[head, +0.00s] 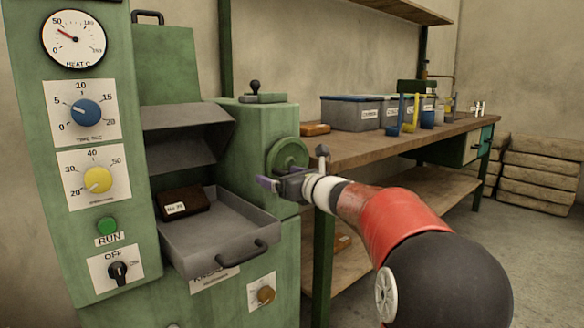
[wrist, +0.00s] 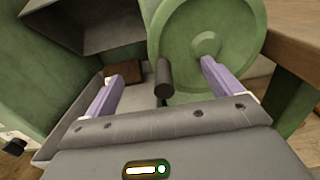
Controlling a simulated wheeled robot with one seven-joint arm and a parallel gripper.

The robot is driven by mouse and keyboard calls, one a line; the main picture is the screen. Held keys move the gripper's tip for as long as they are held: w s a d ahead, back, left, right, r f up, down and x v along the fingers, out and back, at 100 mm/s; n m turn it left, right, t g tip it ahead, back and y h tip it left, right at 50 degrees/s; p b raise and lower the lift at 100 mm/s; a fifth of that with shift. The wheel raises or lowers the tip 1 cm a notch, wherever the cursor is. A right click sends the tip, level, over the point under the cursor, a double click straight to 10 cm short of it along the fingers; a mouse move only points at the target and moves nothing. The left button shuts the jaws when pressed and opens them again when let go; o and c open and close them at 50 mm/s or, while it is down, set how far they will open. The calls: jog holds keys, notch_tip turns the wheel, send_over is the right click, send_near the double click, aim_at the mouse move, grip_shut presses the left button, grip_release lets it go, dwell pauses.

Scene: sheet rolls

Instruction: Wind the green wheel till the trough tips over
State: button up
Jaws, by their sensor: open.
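The green wheel (head: 288,155) is on the right side of the green machine; it fills the upper right of the wrist view (wrist: 235,45). A dark peg-like handle (wrist: 163,78) stands out in front of its left part. My gripper (head: 272,182) is at the wheel's lower front. In the wrist view its purple fingers are apart, with the handle between them and no clear contact. A tilted grey trough-like piece (head: 185,140) sits above a grey tray (head: 225,232) with a front handle. A dark labelled block (head: 183,203) lies in the tray.
The machine's front panel has a blue dial (head: 86,112), a yellow dial (head: 98,179) and a green button (head: 107,225). A wooden bench (head: 360,145) with bins (head: 352,113) stands close to the wheel's right. The tray juts out left of my gripper.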

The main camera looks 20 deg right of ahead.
jog(key=b+v, duration=0.1)
jog(key=v, duration=0.8)
dwell(0.3)
jog(key=s+a+f+n+g+p, duration=0.3)
jog(key=s+a+n+g, duration=0.1)
jog(key=s+a+n, duration=0.35)
jog(key=s+a+f+n+g+p, duration=0.2)
jog(key=s+a+f+n+g, duration=0.15)
jog(key=s+a+n, duration=0.45)
jog(key=s+d+f+n+g+h+p, duration=0.1)
jog(key=s+f+n+g+h+p, duration=0.1)
jog(key=s+n, duration=0.5)
jog(key=s+d+f+n+g+h+p, duration=0.1)
jog(key=s+n+h, duration=0.3)
jog(key=s+n, duration=0.4)
jog(key=shift+f+n+g+p, duration=0.45)
jog(key=shift+f+n+p, duration=0.3)
jog(key=shift+f+p, duration=0.15)
